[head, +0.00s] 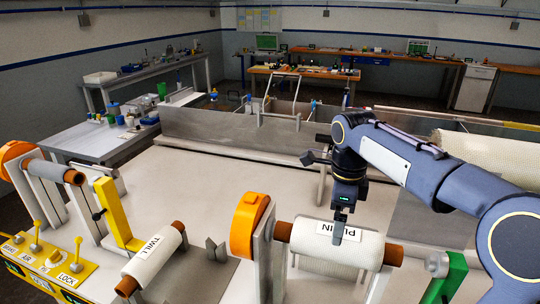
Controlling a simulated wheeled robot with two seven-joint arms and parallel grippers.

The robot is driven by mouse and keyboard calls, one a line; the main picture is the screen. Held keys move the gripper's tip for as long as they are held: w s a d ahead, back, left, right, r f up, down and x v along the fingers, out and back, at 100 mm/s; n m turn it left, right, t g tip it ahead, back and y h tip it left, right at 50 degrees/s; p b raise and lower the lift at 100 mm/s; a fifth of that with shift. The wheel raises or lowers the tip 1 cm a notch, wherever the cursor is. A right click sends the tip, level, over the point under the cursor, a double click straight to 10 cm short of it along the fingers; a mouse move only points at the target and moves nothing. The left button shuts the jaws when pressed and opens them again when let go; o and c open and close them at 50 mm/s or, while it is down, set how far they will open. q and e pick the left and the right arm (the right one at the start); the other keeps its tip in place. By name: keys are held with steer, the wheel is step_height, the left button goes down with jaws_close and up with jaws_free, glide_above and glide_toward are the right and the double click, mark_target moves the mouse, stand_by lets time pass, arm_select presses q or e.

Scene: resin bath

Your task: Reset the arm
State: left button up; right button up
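My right arm (395,155) comes in from the right, and its gripper (340,228) points down in front of the white roll labelled PLAIN (370,250). The gripper covers part of the label. I cannot tell whether its fingers touch the roll or hang above it, nor whether they are open or shut. My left gripper is not in view.
The PLAIN roll lies between an orange wheel (246,225) and a green bracket (447,280). A TWILL roll (152,258) lies at the lower left, near a yellow post (118,215) and a lever panel (45,262). A metal trough (230,132) lies behind.

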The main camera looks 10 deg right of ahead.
steer(key=s+a+f+n+t+y, duration=0.1)
steer(key=s+a+f+n+t, duration=0.1)
steer(key=s+n, duration=0.5)
steer(key=s+a+f+n+t+y, duration=0.1)
steer(key=s+a+f+n, duration=0.1)
steer(key=s+n, duration=0.6)
steer(key=s+a+f+n+t+y, duration=0.1)
steer(key=s+a+f+n+t, duration=0.1)
steer(key=s+n, duration=0.5)
step_height(320, 180, down, 2)
steer(key=shift+s+a+f+n+t+y, duration=0.15)
steer(key=shift+a+n+t+y, duration=0.2)
steer(key=shift+a, duration=0.25)
